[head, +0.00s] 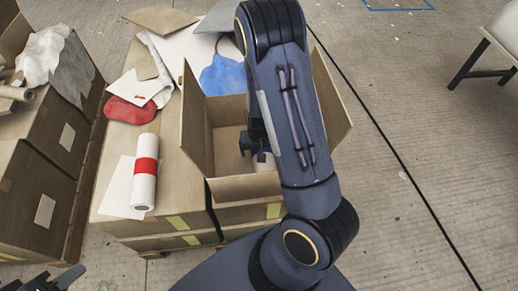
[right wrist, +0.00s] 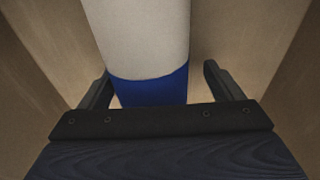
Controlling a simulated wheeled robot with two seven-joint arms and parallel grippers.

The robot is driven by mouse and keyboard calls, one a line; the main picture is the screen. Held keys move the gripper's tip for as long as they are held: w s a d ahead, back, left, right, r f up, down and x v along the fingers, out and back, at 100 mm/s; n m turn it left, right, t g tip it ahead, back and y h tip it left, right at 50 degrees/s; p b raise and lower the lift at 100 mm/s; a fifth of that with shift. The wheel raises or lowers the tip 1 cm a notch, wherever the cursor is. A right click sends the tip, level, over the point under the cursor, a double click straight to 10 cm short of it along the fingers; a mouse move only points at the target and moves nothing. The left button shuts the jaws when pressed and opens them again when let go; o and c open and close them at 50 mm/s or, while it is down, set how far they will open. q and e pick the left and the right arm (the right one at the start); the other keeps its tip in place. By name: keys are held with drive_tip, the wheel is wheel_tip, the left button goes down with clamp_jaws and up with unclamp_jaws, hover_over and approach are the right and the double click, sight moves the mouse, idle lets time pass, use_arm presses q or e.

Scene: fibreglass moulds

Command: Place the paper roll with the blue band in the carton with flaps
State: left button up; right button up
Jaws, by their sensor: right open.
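The carton with flaps (head: 245,188) stands open on the stack, left of centre in the head view. The white paper roll with the blue band (right wrist: 140,35) is inside it; only a small white end (head: 263,163) shows in the head view. My right gripper (right wrist: 160,85) reaches down into the carton, largely hidden by my arm in the head view. Its fingers are apart, one on each side of the roll at the blue band, with a gap visible at the right finger. My left gripper (head: 50,280) shows partly at the bottom left corner; its jaws are unclear.
A white roll with a red band (head: 145,171) lies left of the carton on a paper sheet. Red (head: 130,111) and blue (head: 223,76) pieces and loose sheets lie behind. More boxes (head: 45,150) stand at the left. The floor at right is mostly clear.

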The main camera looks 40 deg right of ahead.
drive_tip(key=r+p, duration=0.1)
drive_tip(key=r, duration=0.3)
drive_tip(key=s+r+p, duration=0.1)
drive_tip(key=r, duration=0.3)
drive_tip(key=r+p, duration=0.2)
drive_tip(key=r, duration=0.2)
drive_tip(key=shift+s+a, duration=0.15)
drive_tip(key=shift+a, duration=0.2)
drive_tip(key=s+a+r+n+t+y, duration=0.2)
drive_tip(key=s+a+r, duration=0.3)
drive_tip(key=r, duration=0.5)
drive_tip(key=s+a+r+n+t+y, duration=0.2)
drive_tip(key=s+a+r, duration=0.3)
drive_tip(key=s+r, duration=0.4)
drive_tip(key=shift+s+a+r, duration=0.3)
drive_tip(key=shift+r, duration=0.25)
